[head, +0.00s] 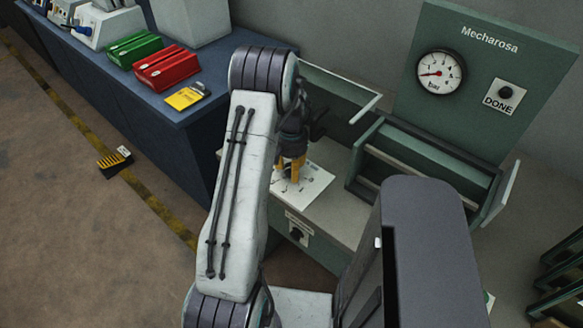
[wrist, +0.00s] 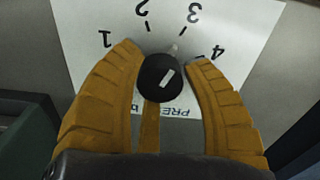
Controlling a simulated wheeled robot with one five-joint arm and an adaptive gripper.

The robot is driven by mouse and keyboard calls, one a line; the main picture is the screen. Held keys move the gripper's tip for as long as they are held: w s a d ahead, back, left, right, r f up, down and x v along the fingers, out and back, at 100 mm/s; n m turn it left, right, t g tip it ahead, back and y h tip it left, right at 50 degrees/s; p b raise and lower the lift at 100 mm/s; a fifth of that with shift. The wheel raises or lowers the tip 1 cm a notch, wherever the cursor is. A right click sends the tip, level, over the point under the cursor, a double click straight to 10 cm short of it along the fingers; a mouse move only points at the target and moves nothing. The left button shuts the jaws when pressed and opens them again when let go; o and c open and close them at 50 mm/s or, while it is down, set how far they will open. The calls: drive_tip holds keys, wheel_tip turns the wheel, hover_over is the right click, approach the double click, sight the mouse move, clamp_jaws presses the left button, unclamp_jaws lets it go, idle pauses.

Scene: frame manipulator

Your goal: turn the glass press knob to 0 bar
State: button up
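The black press knob (wrist: 160,77) sits on a white dial sheet (wrist: 85,45) in the wrist view, with 1, 2, 3 and 4 visible. The knob's white line slants up and right, roughly toward the 3. The 0 mark cannot be seen. My gripper (wrist: 166,58) has yellow fingers on both sides of the knob and another below it, with a small gap at the right. In the head view my gripper (head: 291,170) points down at the sheet (head: 312,186), where it hides the knob. The bar gauge (head: 440,72) has its needle pointing left; its exact reading is unclear.
A green panel (head: 505,45) carries the gauge and a DONE button (head: 505,92). A green-framed tray (head: 425,150) stands right of the sheet. A blue bench (head: 190,110) with red and green cases is at left. A lower knob (head: 297,233) is on the front face.

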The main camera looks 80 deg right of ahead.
drive_tip(key=c, duration=0.7)
drive_tip(key=shift+c, duration=0.2)
